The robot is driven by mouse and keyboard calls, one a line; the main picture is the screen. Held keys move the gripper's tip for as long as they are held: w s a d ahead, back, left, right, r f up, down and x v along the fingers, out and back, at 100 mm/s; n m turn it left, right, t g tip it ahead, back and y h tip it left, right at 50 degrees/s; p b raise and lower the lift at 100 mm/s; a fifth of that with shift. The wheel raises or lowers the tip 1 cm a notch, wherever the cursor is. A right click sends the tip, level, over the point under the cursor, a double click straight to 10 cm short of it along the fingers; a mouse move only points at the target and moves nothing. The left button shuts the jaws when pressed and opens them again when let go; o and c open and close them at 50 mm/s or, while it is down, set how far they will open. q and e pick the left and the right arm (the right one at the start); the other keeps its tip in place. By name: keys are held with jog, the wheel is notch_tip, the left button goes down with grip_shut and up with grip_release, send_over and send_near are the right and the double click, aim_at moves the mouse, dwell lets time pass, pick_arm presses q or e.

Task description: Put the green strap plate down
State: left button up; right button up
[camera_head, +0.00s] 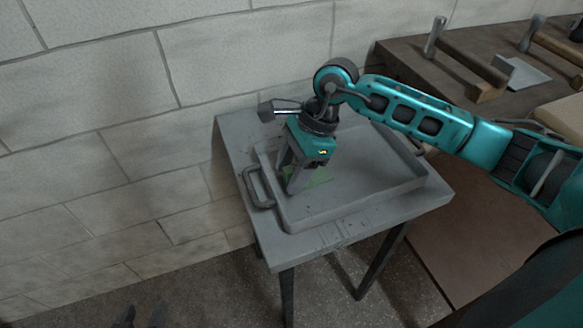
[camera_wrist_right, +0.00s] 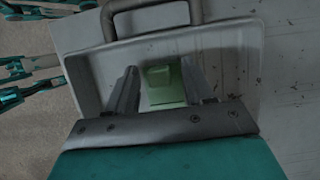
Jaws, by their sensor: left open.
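The green strap plate (camera_head: 320,177) is at the left part of the grey tray (camera_head: 357,203), partly hidden by my right gripper. In the right wrist view the plate (camera_wrist_right: 165,85) shows between the two fingers, with a visible gap to the left finger. My right gripper (camera_head: 298,182) points down into the tray; its fingers (camera_wrist_right: 160,75) stand apart on either side of the plate and look open. The plate appears to be at the tray floor; exact contact is hard to tell. My left gripper (camera_head: 140,318) shows only its dark fingertips at the bottom edge, open and empty, away from the tray.
The tray has raised walls and a handle (camera_head: 259,188) on its left; its right half is empty. It stands on a small grey table (camera_head: 400,207) against a block wall (camera_head: 110,100). A wooden bench (camera_head: 455,75) at the right holds hammers (camera_head: 437,38) and a grey metal piece (camera_head: 522,73).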

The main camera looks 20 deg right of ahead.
pick_arm(q)
jog(key=shift+r, duration=0.1)
pick_arm(e)
jog(key=shift+r, duration=0.1)
jog(key=shift+d+r, duration=0.1)
jog(key=shift+r, duration=0.15)
pick_arm(q)
jog(key=shift+s+a+p, duration=0.15)
jog(key=shift+a+p, duration=0.15)
jog(key=shift+p, duration=0.25)
pick_arm(e)
jog(key=v, duration=1.1)
jog(key=shift+r, duration=0.25)
jog(key=shift+d, duration=0.15)
